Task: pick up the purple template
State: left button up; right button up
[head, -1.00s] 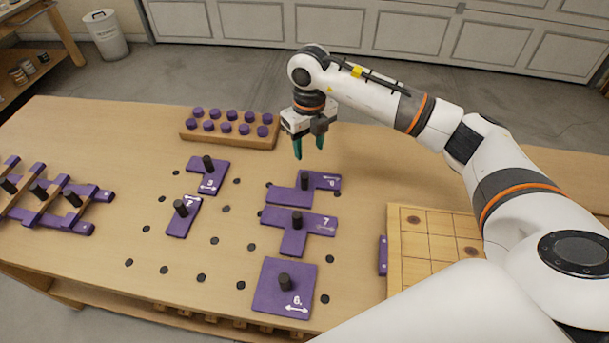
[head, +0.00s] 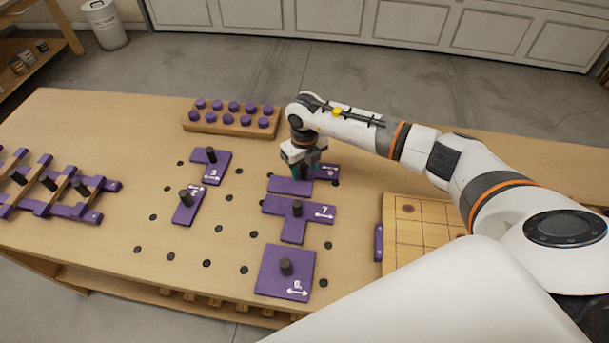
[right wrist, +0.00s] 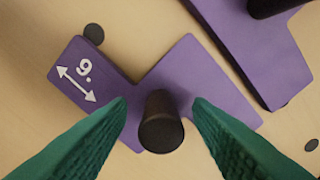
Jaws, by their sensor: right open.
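Several purple templates with black knobs lie on the wooden bench. My right gripper (head: 304,174) is over the stepped purple template (head: 290,186) at the back right of the group. In the right wrist view this template (right wrist: 190,75) bears a white digit and a double arrow. Its black knob (right wrist: 161,120) stands between the two green fingers of my right gripper (right wrist: 161,112), which are open with a gap on each side. In the head view the gripper hides the knob. My left gripper is not in view.
A T-shaped purple template (head: 293,228) lies just in front, and a square one (head: 285,270) nearer the edge. A wooden block with purple pegs (head: 230,119) stands behind. A gridded board (head: 410,222) lies to the right, a purple lattice (head: 50,190) at left.

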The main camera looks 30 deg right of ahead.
grip_shut()
jog(key=shift+r, duration=0.1)
